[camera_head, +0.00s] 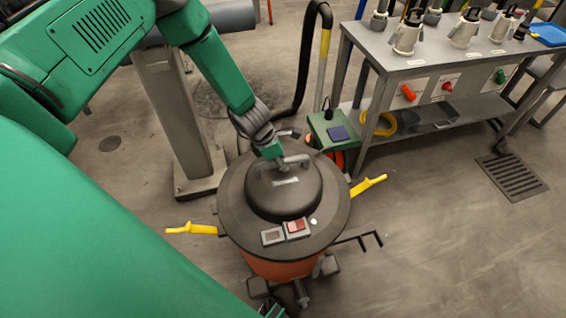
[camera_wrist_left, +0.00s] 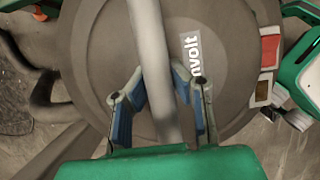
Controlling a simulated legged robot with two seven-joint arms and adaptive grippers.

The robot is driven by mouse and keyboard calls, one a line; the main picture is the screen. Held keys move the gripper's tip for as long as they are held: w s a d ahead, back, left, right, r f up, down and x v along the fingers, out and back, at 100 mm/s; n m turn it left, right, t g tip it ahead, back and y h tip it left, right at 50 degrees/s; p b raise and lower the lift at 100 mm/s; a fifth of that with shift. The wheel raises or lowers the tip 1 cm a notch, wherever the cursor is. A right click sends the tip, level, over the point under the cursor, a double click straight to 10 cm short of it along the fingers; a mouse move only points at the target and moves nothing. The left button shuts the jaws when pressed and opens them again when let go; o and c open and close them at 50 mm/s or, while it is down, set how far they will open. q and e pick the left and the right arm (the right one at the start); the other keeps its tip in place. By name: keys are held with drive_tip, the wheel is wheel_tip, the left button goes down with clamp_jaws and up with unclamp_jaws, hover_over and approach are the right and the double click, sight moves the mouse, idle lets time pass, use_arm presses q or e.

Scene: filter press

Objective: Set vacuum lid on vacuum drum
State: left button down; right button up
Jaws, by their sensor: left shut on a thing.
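The dark grey vacuum lid (camera_head: 240,205) is round with a raised dome and a handle (camera_head: 283,164) on top. It sits over the orange vacuum drum (camera_head: 285,268) in the head view; whether it is fully seated I cannot tell. My left gripper (camera_head: 275,157) reaches down from above and is shut on the lid's handle. In the left wrist view, the fingers (camera_wrist_left: 160,105) stand either side of the handle bar (camera_wrist_left: 150,60), with the lid (camera_wrist_left: 215,35) behind. Yellow latches (camera_head: 192,229) stick out at left and right (camera_head: 368,188).
A grey workbench (camera_head: 390,62) with several grey fittings stands at the upper right. A green box (camera_head: 328,130) is just behind the lid. A grey post (camera_head: 178,115) stands behind to the left. The floor at right is clear, with a drain grate (camera_head: 512,175).

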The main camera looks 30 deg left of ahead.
use_arm(q)
drive_tip(key=shift+d+r, duration=0.1)
drive_tip(key=shift+f, duration=0.25)
drive_tip(key=shift+f+b, duration=1.1)
drive_tip(key=shift+f, duration=0.3)
